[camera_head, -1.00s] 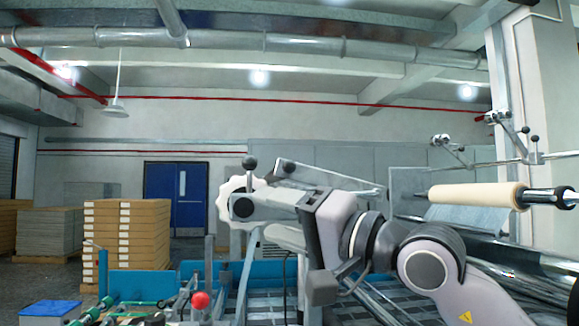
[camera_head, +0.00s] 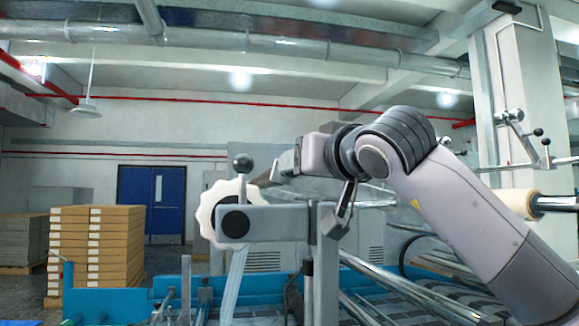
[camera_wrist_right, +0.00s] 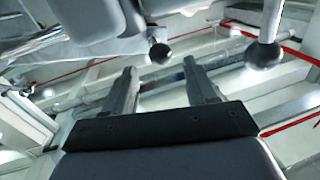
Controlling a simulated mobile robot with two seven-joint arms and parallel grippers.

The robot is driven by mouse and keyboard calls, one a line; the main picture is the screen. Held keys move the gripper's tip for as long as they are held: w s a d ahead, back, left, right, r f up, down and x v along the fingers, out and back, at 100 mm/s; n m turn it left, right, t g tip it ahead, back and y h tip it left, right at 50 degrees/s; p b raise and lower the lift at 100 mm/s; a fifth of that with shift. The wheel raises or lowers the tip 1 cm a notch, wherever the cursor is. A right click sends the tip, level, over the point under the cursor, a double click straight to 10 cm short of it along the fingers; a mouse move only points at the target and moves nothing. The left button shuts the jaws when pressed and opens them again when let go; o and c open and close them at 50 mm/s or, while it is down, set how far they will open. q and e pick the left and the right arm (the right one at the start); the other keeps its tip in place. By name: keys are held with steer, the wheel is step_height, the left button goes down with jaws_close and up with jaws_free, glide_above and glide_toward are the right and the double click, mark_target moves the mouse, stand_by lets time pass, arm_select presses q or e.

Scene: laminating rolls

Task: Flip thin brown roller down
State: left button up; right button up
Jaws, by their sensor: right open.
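A pale tan roller (camera_head: 520,203) lies at the right of the head view, partly hidden behind my right arm. I cannot tell whether it is the thin brown roller. My right gripper (camera_head: 266,178) is raised beside the white scalloped knob (camera_head: 222,213) and the upright black-ball lever (camera_head: 243,163). A dark brownish bar shows at its tip; I cannot tell whether it is a finger or a roller. In the right wrist view the two fingers of the gripper (camera_wrist_right: 161,82) are apart, with nothing visible between them. My left gripper is out of view.
Two ball-ended levers (camera_wrist_right: 160,52) (camera_wrist_right: 263,52) hang close to the fingers in the wrist view. Metal rollers (camera_head: 400,285) and a grey bracket arm (camera_head: 275,223) lie below my right arm. Stacked boxes (camera_head: 95,250) stand far left.

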steer(key=p+x, duration=0.2)
steer(key=x, duration=0.2)
steer(key=shift+w+a+r, duration=0.1)
steer(key=shift+w+a, duration=0.1)
steer(key=shift+w, duration=0.05)
steer(key=shift+w+a, duration=0.2)
steer(key=shift+w, duration=0.35)
steer(key=shift+c, duration=0.4)
jaws_close()
